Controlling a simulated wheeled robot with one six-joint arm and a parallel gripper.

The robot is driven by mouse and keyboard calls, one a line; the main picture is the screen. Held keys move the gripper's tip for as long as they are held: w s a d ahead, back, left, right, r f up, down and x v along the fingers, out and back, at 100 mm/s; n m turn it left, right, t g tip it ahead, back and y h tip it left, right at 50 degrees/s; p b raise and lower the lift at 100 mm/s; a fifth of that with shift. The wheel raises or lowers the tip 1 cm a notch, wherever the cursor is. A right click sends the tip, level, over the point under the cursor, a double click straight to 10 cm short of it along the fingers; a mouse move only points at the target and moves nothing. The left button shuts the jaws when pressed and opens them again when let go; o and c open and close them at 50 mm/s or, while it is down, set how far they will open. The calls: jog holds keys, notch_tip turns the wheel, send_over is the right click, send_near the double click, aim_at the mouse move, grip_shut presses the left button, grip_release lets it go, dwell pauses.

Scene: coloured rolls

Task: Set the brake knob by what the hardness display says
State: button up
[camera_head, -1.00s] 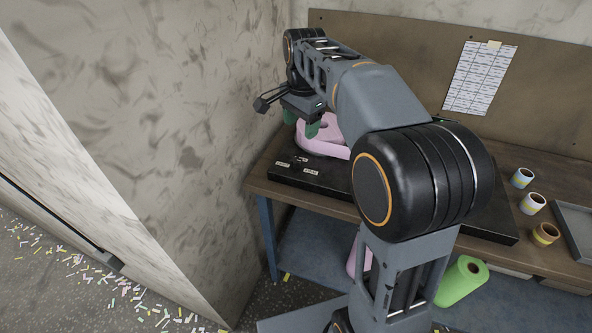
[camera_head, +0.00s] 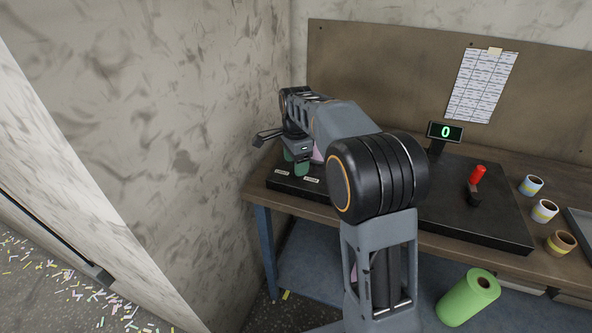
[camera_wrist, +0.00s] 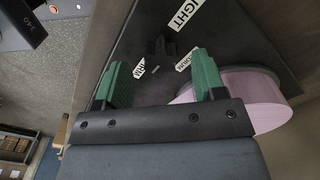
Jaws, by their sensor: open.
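The brake knob (camera_wrist: 160,48) is a small dark knob on the black board. White labels surround it; one reads LIGHT (camera_wrist: 185,14), one appears to read FIRM (camera_wrist: 140,69), and another is partly hidden by a finger. My gripper (camera_wrist: 164,82) is open and empty, its green fingers either side of the knob in the wrist view, seemingly short of it. In the head view my gripper (camera_head: 296,163) is low over the board's left end and hides the knob. The display (camera_head: 445,131) shows a green 0.
A pink roll (camera_wrist: 258,98) lies close beside my right-hand finger. A red-handled lever (camera_head: 476,180) stands on the black board (camera_head: 450,220). Small rolls (camera_head: 544,210) line the bench's right side. A green roll (camera_head: 468,297) lies below. A wall rises close left.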

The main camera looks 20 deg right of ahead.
jog(key=shift+f, duration=1.2)
jog(key=shift+c, duration=0.4)
jog(key=c, duration=0.8)
jog(key=shift+c, duration=0.2)
